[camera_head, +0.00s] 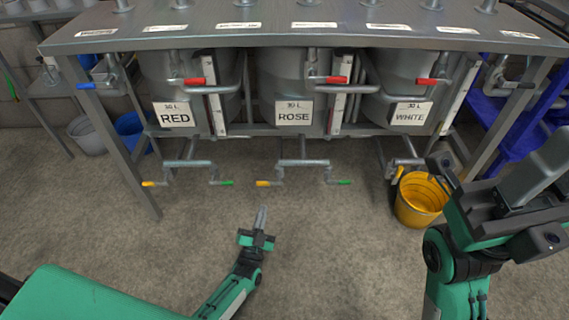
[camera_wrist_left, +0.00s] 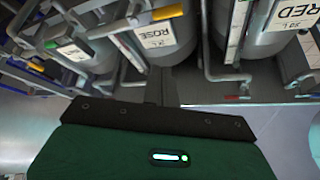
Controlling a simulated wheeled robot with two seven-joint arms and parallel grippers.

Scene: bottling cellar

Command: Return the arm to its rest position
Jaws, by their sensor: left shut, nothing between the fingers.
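My left gripper (camera_head: 262,218) is low in front of the tank stand, over the bare concrete floor. Its fingers are together and it holds nothing. Its green forearm comes in from the lower left. My right arm is folded up at the right of the head view.
A steel stand (camera_head: 300,38) holds tanks labelled RED (camera_head: 176,118), ROSE (camera_head: 293,116) and WHITE (camera_head: 411,116). Pipes with coloured handles (camera_head: 188,163) stick out below. A yellow bucket (camera_head: 418,205) stands beside my right arm. The floor (camera_head: 330,240) around my left gripper is clear.

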